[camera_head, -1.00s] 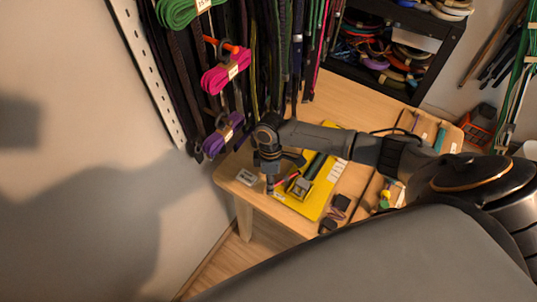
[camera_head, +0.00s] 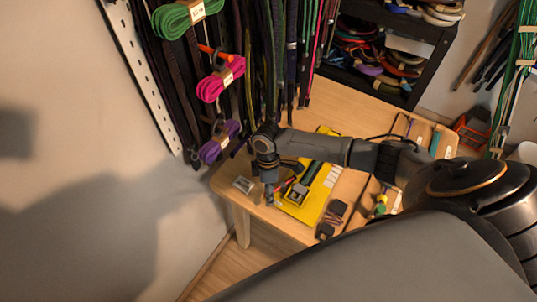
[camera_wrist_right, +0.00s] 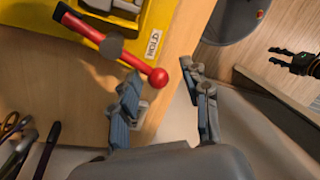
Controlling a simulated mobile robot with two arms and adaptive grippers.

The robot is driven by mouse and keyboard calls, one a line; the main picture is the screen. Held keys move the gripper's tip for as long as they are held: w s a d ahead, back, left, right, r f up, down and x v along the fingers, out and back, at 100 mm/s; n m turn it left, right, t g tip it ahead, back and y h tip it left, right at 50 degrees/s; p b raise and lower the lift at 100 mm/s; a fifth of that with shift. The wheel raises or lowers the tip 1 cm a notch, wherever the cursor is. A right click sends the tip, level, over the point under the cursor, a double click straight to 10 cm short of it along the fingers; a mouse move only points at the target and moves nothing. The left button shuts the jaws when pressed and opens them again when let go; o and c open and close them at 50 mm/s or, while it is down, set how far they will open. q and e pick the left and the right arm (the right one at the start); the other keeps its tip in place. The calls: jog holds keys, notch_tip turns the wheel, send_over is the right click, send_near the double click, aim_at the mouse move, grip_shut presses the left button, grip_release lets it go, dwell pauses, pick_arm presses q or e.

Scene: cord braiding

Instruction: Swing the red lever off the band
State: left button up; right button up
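The red lever (camera_wrist_right: 85,29) with a round ball knob runs from the yellow device (camera_wrist_right: 165,12) towards my right gripper. A dark collar sits around its middle. In the head view, the yellow board (camera_head: 322,190) lies on the table, and part of the red lever (camera_head: 284,187) shows beside my right gripper (camera_head: 269,198). In the right wrist view, my right gripper (camera_wrist_right: 160,80) is open, with the ball knob between its fingertips; I see no clear contact. The band is hard to make out.
A small grey block (camera_head: 244,184) lies near the table's left corner. Dark pieces (camera_head: 333,217) lie right of the board. Purple (camera_head: 218,142) and pink (camera_head: 220,80) cord bundles hang on the wall behind. A "HOLD" label (camera_wrist_right: 153,44) sits beside the lever.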

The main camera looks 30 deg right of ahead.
jog(key=shift+w+r, duration=0.2)
notch_tip(320, 180, up, 11)
jog(key=w+d, duration=0.1)
jog(key=shift+w+r, duration=0.2)
jog(key=shift+w, duration=0.15)
jog(key=shift+s+f, duration=0.1)
dwell(0.3)
